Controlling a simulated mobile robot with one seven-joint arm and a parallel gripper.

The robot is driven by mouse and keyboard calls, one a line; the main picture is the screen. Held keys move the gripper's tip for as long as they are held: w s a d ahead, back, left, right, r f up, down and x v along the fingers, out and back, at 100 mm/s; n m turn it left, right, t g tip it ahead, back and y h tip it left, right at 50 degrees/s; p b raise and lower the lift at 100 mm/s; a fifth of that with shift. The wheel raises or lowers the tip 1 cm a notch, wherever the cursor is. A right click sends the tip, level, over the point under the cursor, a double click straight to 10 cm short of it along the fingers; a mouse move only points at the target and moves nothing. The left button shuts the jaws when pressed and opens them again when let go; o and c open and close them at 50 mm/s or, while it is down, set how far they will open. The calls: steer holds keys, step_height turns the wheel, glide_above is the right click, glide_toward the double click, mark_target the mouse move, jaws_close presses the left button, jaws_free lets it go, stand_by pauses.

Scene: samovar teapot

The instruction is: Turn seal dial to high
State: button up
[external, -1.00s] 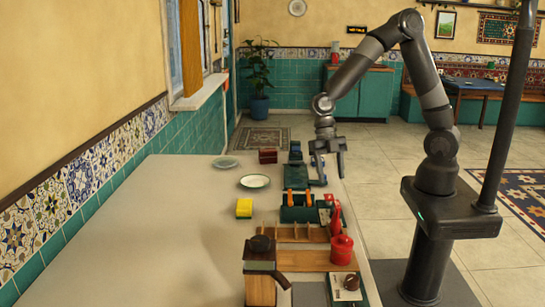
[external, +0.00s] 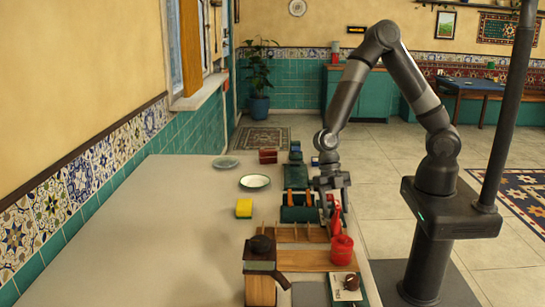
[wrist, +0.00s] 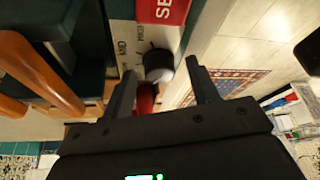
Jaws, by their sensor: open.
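The seal dial (wrist: 158,66) is a round knob with a pale face and dark side, on a white panel (wrist: 124,38) with printed words, one of which looks like MEDIUM. A red label (wrist: 163,10) beginning "SE" is beside it. My gripper (wrist: 161,70) is open, its two fingers pointing toward the dial, one on each side in the picture. I cannot tell whether they touch it. In the external view my gripper (external: 333,198) points down at the counter's right edge and hides the dial. The dial's setting is not readable.
A dark green holder with orange handles (wrist: 38,72) is close on the left. A red bottle (external: 337,222) and red canister (external: 342,250) stand nearby along the counter edge. The counter's left side (external: 150,250) is clear.

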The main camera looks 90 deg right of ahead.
steer(key=c, duration=1)
steer(key=shift+o, duration=0.2)
